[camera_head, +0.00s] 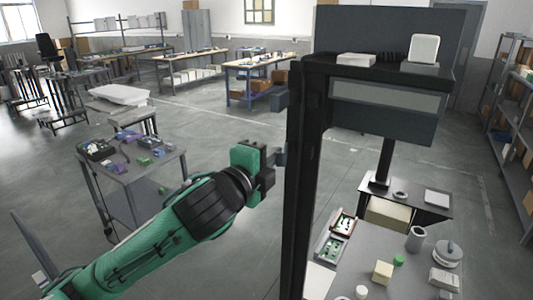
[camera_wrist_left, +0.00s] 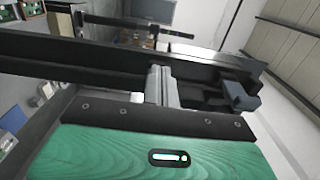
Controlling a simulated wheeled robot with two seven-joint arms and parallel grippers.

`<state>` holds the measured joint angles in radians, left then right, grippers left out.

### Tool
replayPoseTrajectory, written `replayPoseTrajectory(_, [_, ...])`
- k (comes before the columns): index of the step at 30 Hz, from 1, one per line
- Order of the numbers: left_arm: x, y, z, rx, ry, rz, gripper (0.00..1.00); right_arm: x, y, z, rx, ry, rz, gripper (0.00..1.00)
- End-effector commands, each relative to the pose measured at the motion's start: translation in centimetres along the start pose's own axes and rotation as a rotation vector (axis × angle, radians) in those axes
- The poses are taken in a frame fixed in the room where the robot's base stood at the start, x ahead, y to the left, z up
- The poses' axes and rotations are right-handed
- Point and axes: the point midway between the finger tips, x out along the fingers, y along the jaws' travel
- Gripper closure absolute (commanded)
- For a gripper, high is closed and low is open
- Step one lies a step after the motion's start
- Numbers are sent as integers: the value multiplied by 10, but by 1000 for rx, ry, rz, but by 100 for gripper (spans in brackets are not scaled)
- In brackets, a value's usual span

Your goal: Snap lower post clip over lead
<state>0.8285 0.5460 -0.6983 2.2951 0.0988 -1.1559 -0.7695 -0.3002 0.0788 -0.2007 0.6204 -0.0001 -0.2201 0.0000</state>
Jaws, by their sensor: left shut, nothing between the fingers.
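A tall black post (camera_head: 305,180) stands right of centre in the head view. In the left wrist view the black post (camera_wrist_left: 90,55) runs across the picture. A small grey-blue piece (camera_wrist_left: 240,96), possibly the lower post clip, sits on the post's side right of my fingers. A small grey piece also shows against the post in the head view (camera_head: 280,155). My left gripper (camera_head: 268,174) is shut and empty, close beside the post. Its fingers (camera_wrist_left: 160,82) reach to the post's edge; I cannot tell whether they touch. I cannot make out the lead. My right gripper is out of view.
A bench (camera_head: 375,280) with trays and small parts stands at lower right, under a dark upper shelf (camera_head: 400,70). A grey cart (camera_head: 150,176) with small parts stands at left. Shelving (camera_head: 515,115) lines the right. The floor between is open.

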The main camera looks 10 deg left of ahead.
Motion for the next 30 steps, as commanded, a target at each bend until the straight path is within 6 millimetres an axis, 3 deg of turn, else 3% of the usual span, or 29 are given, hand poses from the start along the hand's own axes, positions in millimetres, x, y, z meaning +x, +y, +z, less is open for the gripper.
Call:
replayPoseTrajectory(12, [-2, 0, -11, 0, 1, 0, 100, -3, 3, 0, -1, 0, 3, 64])
replayPoseTrajectory(30, [-38, 0, -11, 0, 0, 1, 100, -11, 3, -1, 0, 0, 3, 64])
